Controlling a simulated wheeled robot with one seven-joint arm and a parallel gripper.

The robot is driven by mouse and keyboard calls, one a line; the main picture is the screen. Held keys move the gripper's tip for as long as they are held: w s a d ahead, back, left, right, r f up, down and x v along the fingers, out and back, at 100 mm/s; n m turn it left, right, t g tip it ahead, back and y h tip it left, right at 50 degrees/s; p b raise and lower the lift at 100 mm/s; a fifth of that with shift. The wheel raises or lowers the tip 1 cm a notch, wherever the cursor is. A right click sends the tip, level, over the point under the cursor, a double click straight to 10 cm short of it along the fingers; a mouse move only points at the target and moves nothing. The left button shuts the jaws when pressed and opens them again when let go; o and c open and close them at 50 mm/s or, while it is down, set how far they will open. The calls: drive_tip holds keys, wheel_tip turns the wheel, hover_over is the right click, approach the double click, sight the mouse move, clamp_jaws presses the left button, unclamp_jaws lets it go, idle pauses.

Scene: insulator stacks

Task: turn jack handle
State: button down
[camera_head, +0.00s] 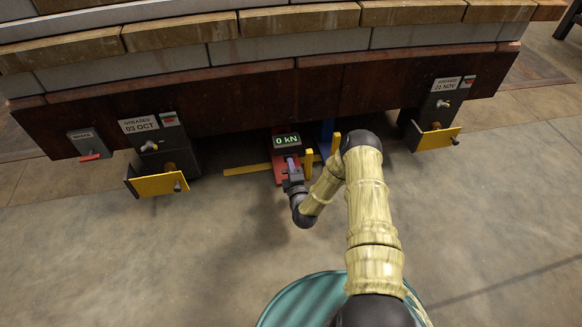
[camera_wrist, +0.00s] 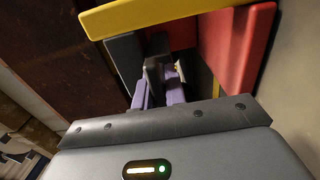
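The jack (camera_head: 278,172) is a red unit low under the rust-brown beam, with a display (camera_head: 287,140) reading 0 kN. In the wrist view its red side (camera_wrist: 250,45) and a yellow bar (camera_wrist: 150,14) frame a dark recess. My gripper (camera_head: 292,164) is at the front of the jack, and purple parts show at its end. In the wrist view, the purple parts of my gripper (camera_wrist: 158,92) reach into the recess, with a narrow gap between them. I cannot make out the handle separately or tell whether anything is held.
Dark boxes with yellow flaps (camera_head: 158,184) (camera_head: 438,138) hang below the beam (camera_head: 230,98) on both sides. A small grey box with a red lever (camera_head: 92,156) is at far left. A yellow bar (camera_head: 246,170) extends left of the jack. The concrete floor in front is mostly clear.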

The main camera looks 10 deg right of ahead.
drive_tip(key=shift+r+m+p, duration=0.15)
drive_tip(key=shift+m+p, duration=0.15)
drive_tip(key=shift+p, duration=0.6)
